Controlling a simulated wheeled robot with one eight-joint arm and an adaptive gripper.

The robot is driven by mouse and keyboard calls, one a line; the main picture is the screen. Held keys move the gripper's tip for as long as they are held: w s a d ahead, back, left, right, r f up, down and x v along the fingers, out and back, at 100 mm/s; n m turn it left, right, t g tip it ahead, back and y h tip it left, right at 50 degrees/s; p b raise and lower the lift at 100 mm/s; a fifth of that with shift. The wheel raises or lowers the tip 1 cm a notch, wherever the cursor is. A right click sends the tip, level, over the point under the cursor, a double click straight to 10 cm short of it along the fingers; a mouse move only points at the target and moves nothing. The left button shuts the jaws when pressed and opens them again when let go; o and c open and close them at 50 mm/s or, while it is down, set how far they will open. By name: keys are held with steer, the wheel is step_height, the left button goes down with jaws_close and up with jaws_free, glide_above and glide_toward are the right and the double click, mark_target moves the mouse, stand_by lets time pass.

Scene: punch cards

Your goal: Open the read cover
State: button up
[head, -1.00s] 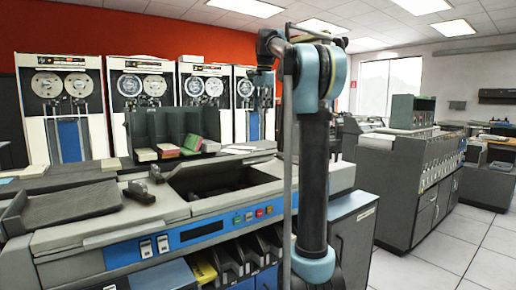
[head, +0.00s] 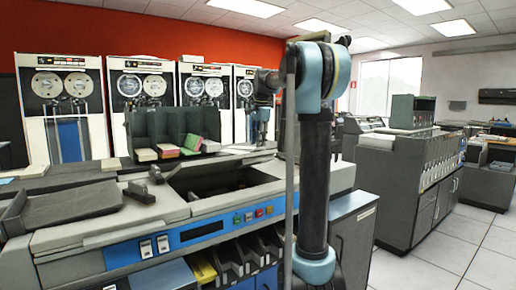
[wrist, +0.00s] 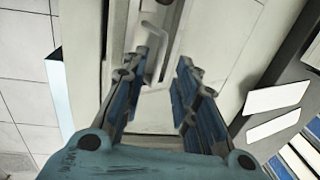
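The grey card machine (head: 165,212) with a blue control strip fills the lower left of the head view. Its top has a dark open bay. My gripper (head: 262,138) hangs behind the far right part of this machine, pointing down. I cannot tell whether finger and handle touch. I cannot tell for sure which panel is the read cover.
Card stacks (head: 168,150) stand in a dark rack behind the machine. White cards (wrist: 275,97) lie at the right in the wrist view. Tape cabinets line the red wall. A grey cabinet (head: 408,180) stands at right, with clear tiled floor before it.

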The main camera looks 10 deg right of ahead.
steer(key=shift+w+f, duration=0.15)
steer(key=shift+f, duration=1.15)
jaws_close()
steer(key=shift+r, duration=0.15)
